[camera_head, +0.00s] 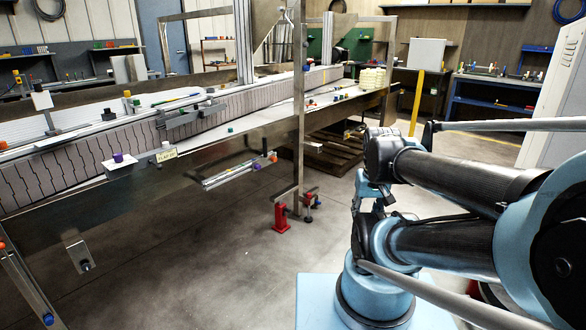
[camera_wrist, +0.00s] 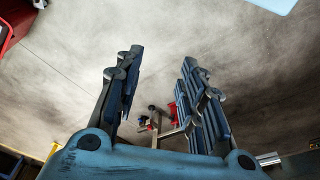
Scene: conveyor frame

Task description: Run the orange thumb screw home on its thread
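In the head view an orange knob (camera_head: 273,157) sits at the right end of a small rail on the conveyor's side, beside a purple knob (camera_head: 257,166). Another orange-red knob (camera_head: 2,244) is cut off at the left edge. I cannot tell which of these is the thumb screw, or how far either sits on a thread. My gripper (camera_wrist: 158,72) is open and empty in the wrist view, with its two fingers well apart over the grey floor. No orange screw can be made out in that view. My gripper is apart from the conveyor.
The conveyor frame (camera_head: 215,165) runs along the left with several small coloured parts on it. Its leg has a red foot (camera_head: 281,219), and a red foot also shows in the wrist view (camera_wrist: 181,106). A wooden pallet (camera_head: 335,152) lies behind. Open floor lies in front.

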